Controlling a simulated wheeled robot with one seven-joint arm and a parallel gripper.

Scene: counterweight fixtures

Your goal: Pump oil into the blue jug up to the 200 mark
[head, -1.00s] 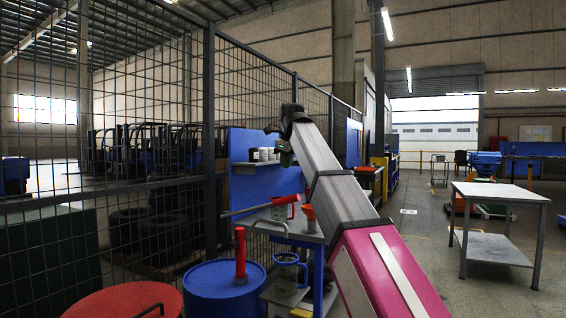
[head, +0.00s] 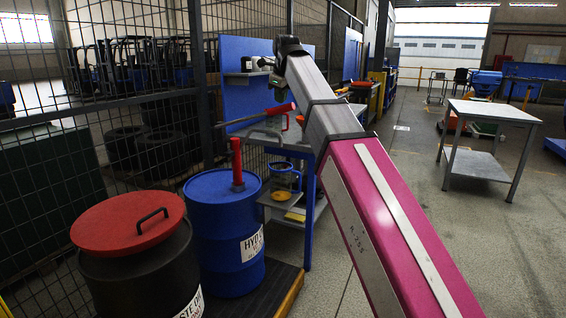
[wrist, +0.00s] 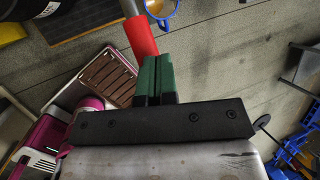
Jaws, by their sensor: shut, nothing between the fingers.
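The blue jug (head: 283,177) stands on a small shelf beside the blue drum (head: 225,235). Its blue rim shows at the top of the wrist view (wrist: 176,22), with amber colour inside; I cannot read its marks or level. A red pump column (head: 237,163) stands upright on the drum. A grey pump lever (head: 248,119) runs from there to a red grip (head: 281,109). In the wrist view, the green fingers of my gripper (wrist: 157,62) are shut and empty, right beside the end of the red grip (wrist: 142,36). I cannot tell whether they touch.
A black waste bin with a red lid (head: 130,225) stands left of the drum. A blue bench (head: 308,200) with a yellow block (head: 295,215) on its lower shelf is right of the drum. Wire fencing closes the left. A grey table (head: 490,112) stands right; the floor between is clear.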

